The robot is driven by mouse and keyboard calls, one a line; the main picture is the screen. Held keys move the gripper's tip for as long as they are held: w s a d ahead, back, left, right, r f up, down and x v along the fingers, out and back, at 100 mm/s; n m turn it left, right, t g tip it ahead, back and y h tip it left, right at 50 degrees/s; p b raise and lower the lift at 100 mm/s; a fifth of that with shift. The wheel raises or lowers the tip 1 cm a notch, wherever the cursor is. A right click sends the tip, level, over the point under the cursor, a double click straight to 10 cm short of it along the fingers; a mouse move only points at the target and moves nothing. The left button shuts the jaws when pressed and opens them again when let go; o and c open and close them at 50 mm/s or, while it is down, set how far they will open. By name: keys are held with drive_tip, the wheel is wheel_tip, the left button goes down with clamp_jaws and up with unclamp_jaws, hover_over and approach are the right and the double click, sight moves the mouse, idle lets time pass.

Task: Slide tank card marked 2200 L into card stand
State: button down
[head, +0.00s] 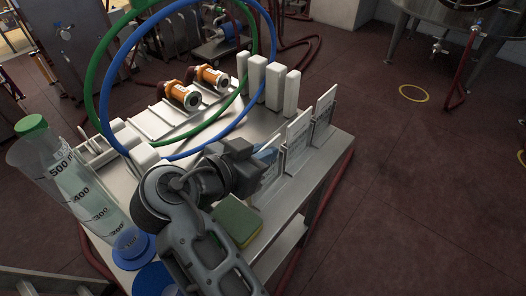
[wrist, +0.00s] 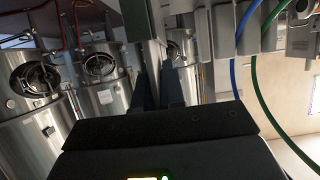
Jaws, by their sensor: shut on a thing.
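My gripper (head: 258,160) is at the right side of the cart top, beside a row of white cards. It is shut on the nearest card (head: 270,150), which is partly hidden behind the gripper; I cannot read a 2200 L marking on it. Two more white cards stand upright behind it, a middle card (head: 298,137) and a far card (head: 324,108). They seem to stand in holders near the cart's right edge; I cannot tell which holder is the card stand. In the wrist view my dark fingers (wrist: 153,88) are close together, and what lies between them is unclear.
The metal cart (head: 312,182) also holds white blocks (head: 274,85), orange-ended fittings (head: 212,78), green and blue hose loops (head: 90,85), a measuring cylinder (head: 75,185) and a green-topped sponge (head: 237,220).

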drive_tip(key=shift+f, duration=0.1)
drive_tip(key=c, duration=1.1)
unclamp_jaws()
drive_tip(key=shift+c, duration=0.2)
wheel_tip(320, 180, up, 4)
drive_tip(key=shift+r+b, duration=0.15)
drive_tip(key=shift+b, duration=0.25)
drive_tip(key=s+d+r, duration=0.3)
drive_tip(key=d+r, duration=0.3)
drive_tip(key=d, duration=0.5)
drive_tip(key=shift+d+r+b, duration=0.15)
drive_tip(key=shift+r+b, duration=0.2)
